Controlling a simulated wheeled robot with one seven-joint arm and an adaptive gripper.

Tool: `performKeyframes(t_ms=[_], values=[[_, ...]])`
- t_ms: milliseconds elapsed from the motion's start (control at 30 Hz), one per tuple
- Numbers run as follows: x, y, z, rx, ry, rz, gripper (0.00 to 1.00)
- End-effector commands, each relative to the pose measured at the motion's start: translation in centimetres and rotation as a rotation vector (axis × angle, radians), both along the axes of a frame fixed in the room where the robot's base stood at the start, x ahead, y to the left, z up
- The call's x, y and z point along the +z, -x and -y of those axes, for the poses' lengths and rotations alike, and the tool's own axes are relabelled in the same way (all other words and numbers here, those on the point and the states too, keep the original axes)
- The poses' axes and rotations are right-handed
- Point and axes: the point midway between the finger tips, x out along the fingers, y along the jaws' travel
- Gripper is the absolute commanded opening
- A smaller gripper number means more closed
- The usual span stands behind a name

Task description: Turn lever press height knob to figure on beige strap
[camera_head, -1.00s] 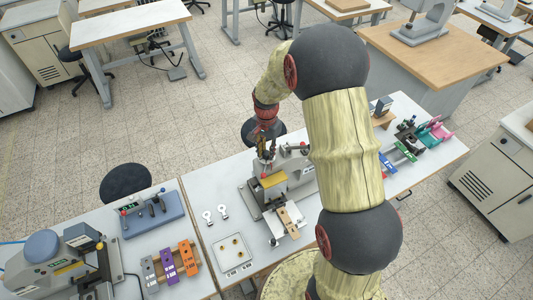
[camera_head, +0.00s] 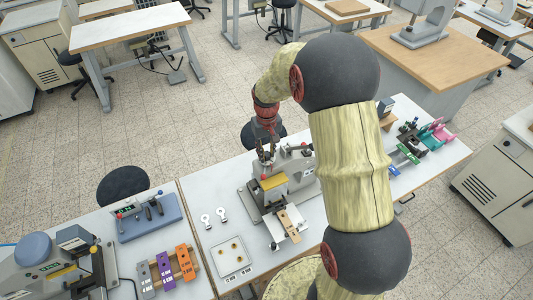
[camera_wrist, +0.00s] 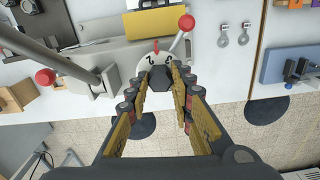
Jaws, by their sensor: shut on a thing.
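The lever press (camera_head: 295,178) stands mid-table, with a beige strap (camera_head: 290,221) lying on its bed at the front. The figure on the strap is too small to read. In the wrist view, a dark height knob (camera_wrist: 166,90) sits between my fingertips, with a white dial (camera_wrist: 151,60) beside it. The dial carries black figures, one looking like a 2, near a fixed red arrow (camera_wrist: 156,46). My gripper (camera_wrist: 165,84) is shut on the knob from above; it also shows in the head view (camera_head: 266,152). My fingers partly hide the dial.
A yellow block (camera_head: 272,182) is on the press. Two metal key-like pieces (camera_head: 213,217) and a white tray (camera_head: 231,258) lie to the left.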

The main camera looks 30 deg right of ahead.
Motion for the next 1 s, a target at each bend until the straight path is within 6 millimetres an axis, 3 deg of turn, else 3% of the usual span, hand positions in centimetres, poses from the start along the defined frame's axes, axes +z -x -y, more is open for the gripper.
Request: performKeyframes(t_ms=[1000], values=[[0.13,-0.19,0.03,0.965,0.003,0.005,0.00]])
